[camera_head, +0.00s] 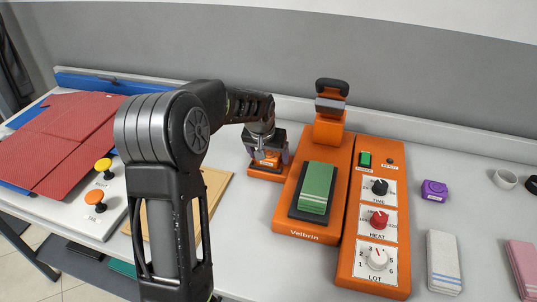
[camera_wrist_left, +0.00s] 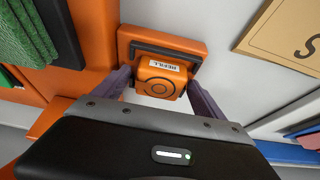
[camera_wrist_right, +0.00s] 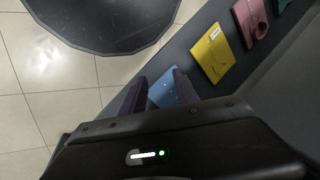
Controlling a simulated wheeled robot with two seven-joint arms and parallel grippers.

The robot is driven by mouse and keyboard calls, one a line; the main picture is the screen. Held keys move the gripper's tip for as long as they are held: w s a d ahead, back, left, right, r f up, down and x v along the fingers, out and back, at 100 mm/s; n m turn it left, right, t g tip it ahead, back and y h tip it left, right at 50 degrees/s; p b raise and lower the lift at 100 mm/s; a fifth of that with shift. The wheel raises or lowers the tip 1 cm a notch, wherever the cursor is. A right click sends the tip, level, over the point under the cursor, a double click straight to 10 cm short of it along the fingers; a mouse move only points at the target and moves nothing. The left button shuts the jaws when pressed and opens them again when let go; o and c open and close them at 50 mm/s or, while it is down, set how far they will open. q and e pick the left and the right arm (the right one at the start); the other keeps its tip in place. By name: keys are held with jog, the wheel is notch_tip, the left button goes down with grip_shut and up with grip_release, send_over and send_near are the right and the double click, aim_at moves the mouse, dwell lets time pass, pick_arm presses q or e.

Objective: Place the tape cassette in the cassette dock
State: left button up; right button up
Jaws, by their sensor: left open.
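The orange tape cassette (camera_wrist_left: 158,82), with a white REFILL label and a ring mark, is at the orange cassette dock (camera_wrist_left: 190,45). It covers part of the dock's dark recess; I cannot tell whether it is fully seated. In the head view the cassette (camera_head: 267,158) stands over the dock (camera_head: 264,174), left of the press. My left gripper (camera_wrist_left: 160,76) is open, with its purple-grey fingers on either side of the cassette and small gaps showing. My right gripper (camera_wrist_right: 164,84) shows only in its own wrist view, fingers apart and empty, above a lower shelf.
An orange press (camera_head: 312,160) with a green cloth (camera_head: 317,187) and a knob panel (camera_head: 375,215) stands right of the dock. A small purple box (camera_head: 434,190) and folded cloths (camera_head: 443,260) lie farther right. A wooden board (camera_head: 215,190) lies left of the dock.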

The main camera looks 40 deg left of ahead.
pick_arm(q)
jog(key=b+v, duration=0.1)
jog(key=v, duration=1.1)
jog(key=shift+r, duration=0.1)
jog(key=shift+c, duration=0.3)
dwell(1.8)
